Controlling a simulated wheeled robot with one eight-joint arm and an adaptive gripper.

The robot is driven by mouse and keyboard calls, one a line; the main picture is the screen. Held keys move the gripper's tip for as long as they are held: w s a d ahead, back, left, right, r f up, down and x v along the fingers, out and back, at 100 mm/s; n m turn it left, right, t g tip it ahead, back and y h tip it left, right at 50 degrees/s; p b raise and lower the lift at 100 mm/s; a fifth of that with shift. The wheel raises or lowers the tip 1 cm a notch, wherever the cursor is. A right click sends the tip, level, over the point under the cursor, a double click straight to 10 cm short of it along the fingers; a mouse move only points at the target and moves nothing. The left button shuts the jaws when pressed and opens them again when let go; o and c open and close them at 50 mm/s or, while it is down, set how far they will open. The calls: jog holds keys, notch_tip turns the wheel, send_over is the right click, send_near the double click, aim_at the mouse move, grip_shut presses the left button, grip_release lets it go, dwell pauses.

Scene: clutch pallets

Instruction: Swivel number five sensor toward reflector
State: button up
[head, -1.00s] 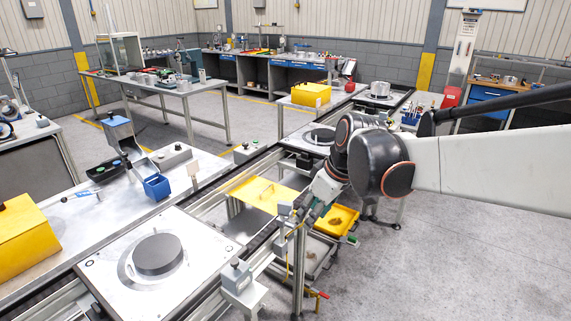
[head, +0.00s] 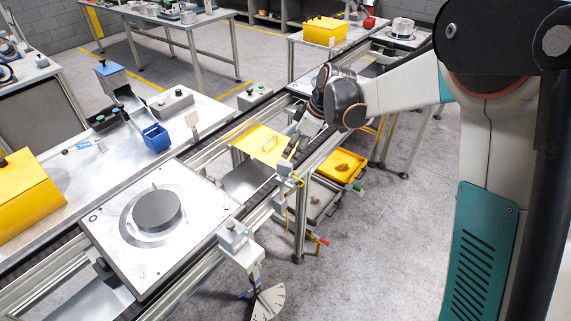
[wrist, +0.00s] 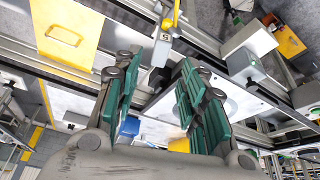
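My gripper (head: 297,143) hangs over the conveyor rail in the head view, near a small grey sensor block with a yellow part (head: 287,172). In the wrist view my gripper (wrist: 158,65) is open, its two green-padded fingers apart with nothing between them. A small grey block with a yellow piece (wrist: 164,42) shows beyond the fingertips. I cannot read any number on it. A small pale upright card (head: 192,121) stands across the rail, possibly a reflector; I cannot tell.
A pallet plate (head: 108,225) with a dark round disc (head: 157,210) rests on the conveyor. A fan-shaped scale (head: 268,303) hangs below the rail.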

aim_at(285, 164)
jog(key=b+x, duration=0.1)
jog(key=x, duration=0.7)
jog(key=shift+f, duration=0.1)
grip_shut()
